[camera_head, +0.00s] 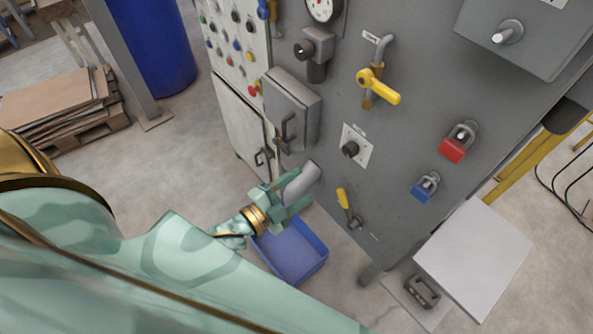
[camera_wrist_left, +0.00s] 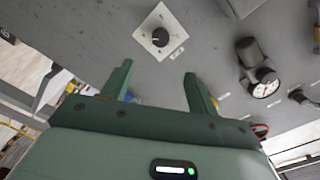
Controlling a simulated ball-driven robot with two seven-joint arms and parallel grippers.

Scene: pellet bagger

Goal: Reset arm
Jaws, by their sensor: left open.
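My left arm, pale green with gold bands, reaches in from the left in the head view. Its gripper (camera_head: 283,193) is low in front of the grey machine panel (camera_head: 409,128), beside a grey spout and over a blue bin. In the left wrist view the two green fingers of the gripper (camera_wrist_left: 160,88) stand apart with nothing between them. They point toward the panel, where a black rotary knob (camera_wrist_left: 159,37) on a white plate shows beyond them. The same knob (camera_head: 350,149) is right of and above the gripper in the head view. My right gripper is not in view.
The grey spout (camera_head: 302,181) and blue bin (camera_head: 292,252) are close to the gripper. A small yellow-handled valve (camera_head: 343,198), a larger yellow lever (camera_head: 378,86), and red (camera_head: 459,143) and blue (camera_head: 425,187) padlocks are on the panel. A pale table (camera_head: 474,257) stands lower right.

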